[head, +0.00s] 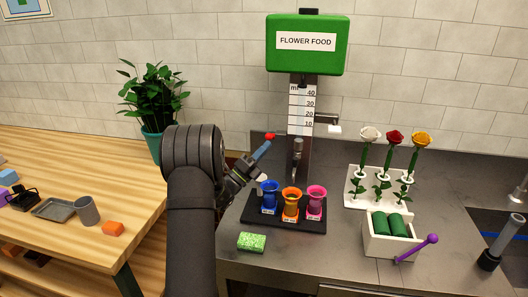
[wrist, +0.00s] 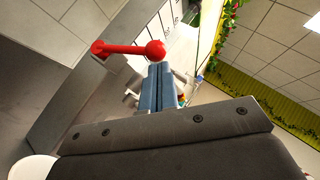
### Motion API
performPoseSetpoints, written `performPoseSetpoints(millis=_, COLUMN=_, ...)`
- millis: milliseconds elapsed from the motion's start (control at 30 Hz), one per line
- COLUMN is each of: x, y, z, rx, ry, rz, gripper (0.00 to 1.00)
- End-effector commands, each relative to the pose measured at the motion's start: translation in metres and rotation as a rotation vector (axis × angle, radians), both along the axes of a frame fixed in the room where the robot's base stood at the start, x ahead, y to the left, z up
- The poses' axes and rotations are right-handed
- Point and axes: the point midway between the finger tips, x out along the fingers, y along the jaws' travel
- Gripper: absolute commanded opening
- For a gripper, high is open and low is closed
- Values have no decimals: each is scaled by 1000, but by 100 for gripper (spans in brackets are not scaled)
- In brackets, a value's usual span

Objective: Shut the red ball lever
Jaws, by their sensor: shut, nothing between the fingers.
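The red ball lever shows in the wrist view as a red arm (wrist: 122,49) ending in a round red ball (wrist: 155,50). Its other end meets the grey dispenser column. In the head view only a small red part (head: 270,136) shows just above my fingertips, left of the column (head: 299,150). My gripper (head: 265,146) is shut and empty, with its blue fingers pointing up toward the lever. In the wrist view the closed fingertips (wrist: 158,66) sit right by the ball; I cannot tell whether they touch it.
Blue (head: 268,195), orange (head: 291,204) and pink (head: 315,199) vases stand on a black tray (head: 254,222) below the spout (head: 297,148). A white-tipped lever (head: 334,129) sticks out to the column's right.

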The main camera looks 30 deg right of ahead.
Motion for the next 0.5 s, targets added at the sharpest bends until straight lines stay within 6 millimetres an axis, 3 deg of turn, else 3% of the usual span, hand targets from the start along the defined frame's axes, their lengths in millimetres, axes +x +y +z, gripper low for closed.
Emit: performPoseSetpoints(millis=500, x=8, y=-7, z=45, rx=295, ry=291, rz=3, gripper=0)
